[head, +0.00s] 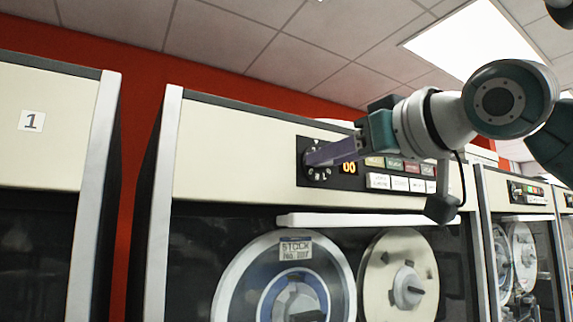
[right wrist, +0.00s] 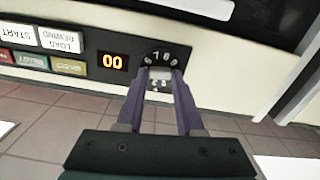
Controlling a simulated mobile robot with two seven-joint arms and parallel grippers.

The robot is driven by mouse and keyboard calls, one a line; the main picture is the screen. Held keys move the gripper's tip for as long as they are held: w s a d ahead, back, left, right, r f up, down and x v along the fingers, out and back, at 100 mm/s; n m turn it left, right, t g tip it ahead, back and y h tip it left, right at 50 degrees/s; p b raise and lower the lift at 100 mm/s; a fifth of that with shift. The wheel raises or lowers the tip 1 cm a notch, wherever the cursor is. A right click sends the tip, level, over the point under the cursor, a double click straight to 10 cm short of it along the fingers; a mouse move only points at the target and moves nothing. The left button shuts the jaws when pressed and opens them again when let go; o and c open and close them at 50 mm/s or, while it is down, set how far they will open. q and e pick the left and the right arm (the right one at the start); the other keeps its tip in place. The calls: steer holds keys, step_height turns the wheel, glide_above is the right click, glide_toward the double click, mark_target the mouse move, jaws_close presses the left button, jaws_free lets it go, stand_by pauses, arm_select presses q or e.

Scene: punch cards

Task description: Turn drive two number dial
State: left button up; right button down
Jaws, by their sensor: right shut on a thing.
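The number dial (head: 318,174) is a black round dial with white digits at the left end of the control panel on the tape drive. It also shows in the right wrist view (right wrist: 162,56), where a 1 and an 8 can be read. My right gripper (head: 308,158) reaches in from the right with its purple fingers at the dial. In the right wrist view my right gripper (right wrist: 160,72) is shut on the dial's middle, which the fingers partly hide. My left gripper is not in view.
An orange 00 display (head: 348,168) sits right of the dial, beside several labelled buttons (head: 396,183). Below are a ledge (head: 370,220) and two tape reels. A cabinet marked 1 (head: 32,121) stands left; further drives (head: 530,194) stand right.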

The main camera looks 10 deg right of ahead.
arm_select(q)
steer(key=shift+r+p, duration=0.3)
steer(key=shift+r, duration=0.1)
arm_select(e)
steer(key=shift+f+n, duration=0.1)
steer(key=shift+n, duration=1)
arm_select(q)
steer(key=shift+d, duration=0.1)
arm_select(e)
steer(key=c, duration=0.5)
jaws_free()
steer(key=shift+c, duration=0.2)
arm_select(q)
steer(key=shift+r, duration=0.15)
